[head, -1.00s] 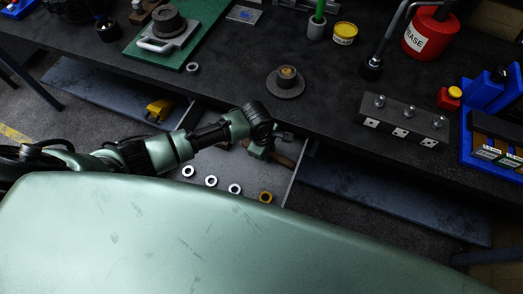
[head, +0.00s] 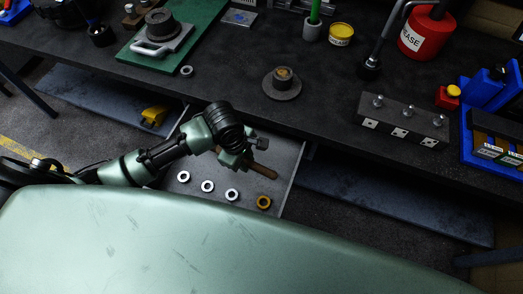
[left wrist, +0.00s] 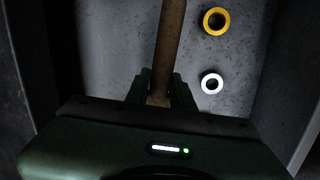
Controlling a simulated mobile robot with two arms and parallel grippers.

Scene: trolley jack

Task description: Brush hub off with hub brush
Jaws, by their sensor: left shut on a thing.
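My left gripper (head: 245,162) is over the open drawer in the head view, shut on a brown wooden handle (head: 264,171), apparently the hub brush's. The handle also shows between the fingers in the left wrist view (left wrist: 170,45), running up out of the frame. I cannot make out any bristles. A dark round flanged piece with a brownish centre (head: 282,83), likely the hub, lies on the bench beyond the gripper and apart from it. My right gripper is not in view.
The grey drawer (head: 283,195) holds white rings (head: 207,186) and a yellow ring (head: 263,202). On the bench are a green mat (head: 131,55), a dark block with knobs (head: 402,122), a yellow tin (head: 341,35) and a red grease can (head: 425,35). Bench around the flanged piece is mostly clear.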

